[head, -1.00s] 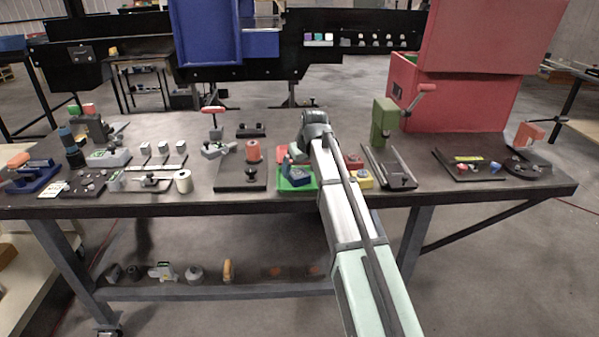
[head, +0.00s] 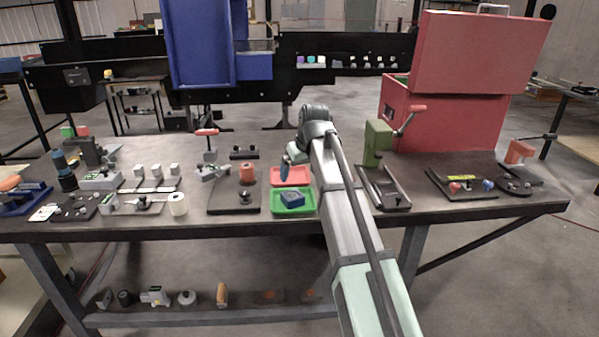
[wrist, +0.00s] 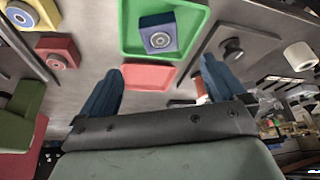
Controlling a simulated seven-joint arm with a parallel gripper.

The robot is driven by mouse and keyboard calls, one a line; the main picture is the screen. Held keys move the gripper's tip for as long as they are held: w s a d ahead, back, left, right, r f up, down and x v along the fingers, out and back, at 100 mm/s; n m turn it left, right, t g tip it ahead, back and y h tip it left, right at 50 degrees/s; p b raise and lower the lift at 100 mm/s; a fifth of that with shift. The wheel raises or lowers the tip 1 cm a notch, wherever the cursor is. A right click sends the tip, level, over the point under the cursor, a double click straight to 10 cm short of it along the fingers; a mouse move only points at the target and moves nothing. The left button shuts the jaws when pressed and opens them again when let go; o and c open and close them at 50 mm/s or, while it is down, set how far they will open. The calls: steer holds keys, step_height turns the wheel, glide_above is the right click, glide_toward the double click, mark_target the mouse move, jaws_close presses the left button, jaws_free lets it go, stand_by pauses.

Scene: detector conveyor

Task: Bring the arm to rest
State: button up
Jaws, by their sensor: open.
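My gripper (head: 287,167) hangs above the workbench near the trays, seen edge-on in the head view. In the wrist view its two blue fingers (wrist: 161,68) are spread wide with nothing held between them. A blue block with a grey round centre (head: 291,197) sits in the green tray (head: 307,208); block (wrist: 158,36) and tray (wrist: 129,45) also show beyond the fingers in the wrist view. A red tray (head: 292,175) lies just behind the green one; in the wrist view it (wrist: 148,77) shows between the fingers. The gripper appears clear of the block.
A green hand press (head: 377,140) stands right of my arm, with a red chest (head: 450,120) behind. A red cylinder (head: 247,173) on a dark plate stands left of the trays. Yellow (wrist: 20,13) and red (wrist: 58,53) blocks show in the wrist view; my arm hides them in the head view.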

steer(key=s+d+f+m+g, duration=0.1)
steer(key=s+d+f+g, duration=0.15)
steer(key=s+f, duration=0.9)
steer(key=s+d+f+m+g+h, duration=0.1)
steer(key=s+d+f+g, duration=0.2)
steer(key=f, duration=1.6)
steer(key=s+d+f+m+g, duration=0.1)
steer(key=s+d+f, duration=0.1)
steer(key=s+f, duration=1)
steer(key=s+d+f+g, duration=0.1)
steer(key=s+f+g, duration=0.1)
steer(key=s+f, duration=0.9)
steer(key=s+d+f+m+g, duration=0.1)
steer(key=s+f+g, duration=0.1)
steer(key=s+f, duration=0.9)
steer(key=s, duration=0.6)
steer(key=shift+s+h, duration=0.3)
steer(key=shift+h, duration=0.1)
steer(key=shift+g, duration=0.25)
